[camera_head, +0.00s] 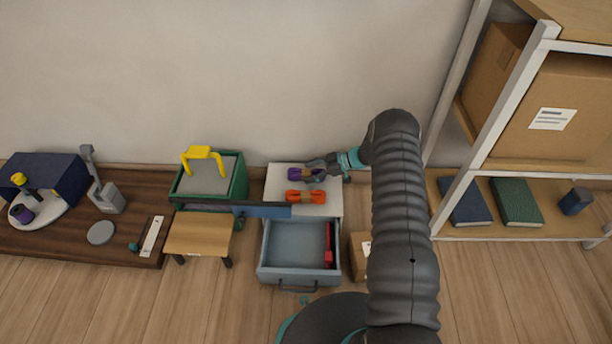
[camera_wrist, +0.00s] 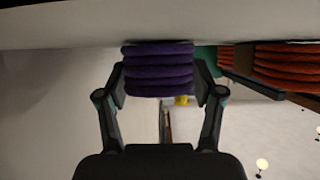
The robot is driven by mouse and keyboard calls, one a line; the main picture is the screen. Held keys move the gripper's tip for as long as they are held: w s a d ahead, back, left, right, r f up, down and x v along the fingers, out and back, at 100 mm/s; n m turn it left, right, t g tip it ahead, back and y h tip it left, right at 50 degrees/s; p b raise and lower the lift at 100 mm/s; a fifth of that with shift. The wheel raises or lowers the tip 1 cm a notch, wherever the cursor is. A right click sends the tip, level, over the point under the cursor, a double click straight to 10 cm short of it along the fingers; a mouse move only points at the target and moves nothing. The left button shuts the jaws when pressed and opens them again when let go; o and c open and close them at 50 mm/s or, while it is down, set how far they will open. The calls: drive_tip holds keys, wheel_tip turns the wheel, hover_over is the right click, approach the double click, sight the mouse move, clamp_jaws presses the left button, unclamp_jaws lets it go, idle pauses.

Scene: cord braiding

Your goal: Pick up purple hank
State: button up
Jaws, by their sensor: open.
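The purple hank (camera_head: 296,174) lies on the white top of a small drawer cabinet (camera_head: 326,209). In the wrist view the purple hank (camera_wrist: 158,70) is a stack of coiled cord between the two fingers. My gripper (camera_head: 313,172) reaches in from the right at the hank. In the wrist view my gripper (camera_wrist: 160,90) is open, with one finger on each side of the hank. I cannot tell whether the fingers touch it. An orange hank (camera_head: 306,197) lies just in front of the purple one; the orange hank (camera_wrist: 287,68) is at the right in the wrist view.
The cabinet's blue drawer (camera_head: 285,270) stands open with a red item (camera_head: 329,246) inside. A green crate (camera_head: 240,180) with a yellow handle stands left of the cabinet. A wooden stool (camera_head: 199,235) is in front of the crate. A shelf rack (camera_head: 470,181) is at the right.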

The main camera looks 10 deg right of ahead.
drive_tip(key=shift+a+f, duration=0.1)
drive_tip(key=shift+a, duration=0.1)
clamp_jaws()
drive_tip(key=shift+w, duration=0.1)
